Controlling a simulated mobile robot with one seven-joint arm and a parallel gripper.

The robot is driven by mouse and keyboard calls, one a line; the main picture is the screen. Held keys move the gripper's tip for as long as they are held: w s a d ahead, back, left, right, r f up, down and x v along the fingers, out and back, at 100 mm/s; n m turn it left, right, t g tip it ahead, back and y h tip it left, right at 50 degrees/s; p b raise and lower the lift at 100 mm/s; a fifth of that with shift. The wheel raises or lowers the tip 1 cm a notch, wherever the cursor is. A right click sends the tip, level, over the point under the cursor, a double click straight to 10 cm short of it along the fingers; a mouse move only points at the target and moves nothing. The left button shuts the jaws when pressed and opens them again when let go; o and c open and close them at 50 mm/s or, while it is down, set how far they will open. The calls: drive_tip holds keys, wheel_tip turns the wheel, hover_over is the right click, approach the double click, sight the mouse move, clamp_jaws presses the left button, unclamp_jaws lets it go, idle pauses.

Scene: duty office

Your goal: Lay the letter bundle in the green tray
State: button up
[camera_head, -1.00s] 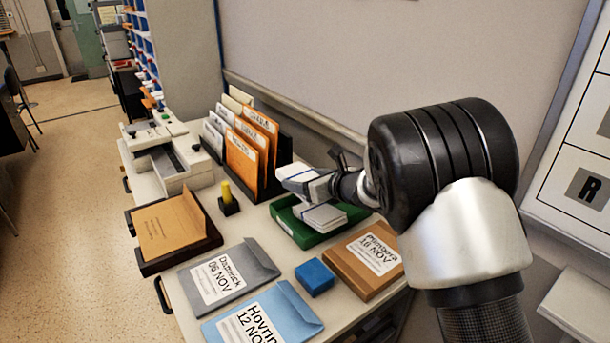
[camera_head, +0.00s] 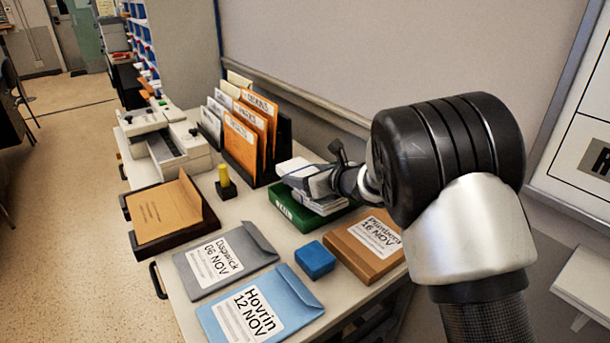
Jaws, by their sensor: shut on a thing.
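My gripper (camera_head: 306,180) is shut on a white letter bundle (camera_head: 289,166), which shows at the gripper's far left end. They are low over the green tray (camera_head: 287,212) on the desk. White letters (camera_head: 322,204) lie in the tray, partly hidden beneath the gripper. I cannot tell whether the held bundle touches them or the tray. The tray's back part is hidden by my gripper and arm.
An orange and white file rack (camera_head: 249,135) stands behind left of the tray. In front lie a blue block (camera_head: 315,260), a brown parcel (camera_head: 362,248), a grey envelope (camera_head: 225,262) and a blue envelope (camera_head: 262,308). A yellow-handled stamp (camera_head: 225,183) stands left.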

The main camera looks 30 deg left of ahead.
drive_tip(key=o, duration=1.2)
drive_tip(key=shift+d, duration=0.1)
drive_tip(key=p+v, duration=0.2)
drive_tip(key=v, duration=1.5)
drive_tip(key=shift+s+d, duration=0.1)
drive_tip(key=shift+s, duration=0.1)
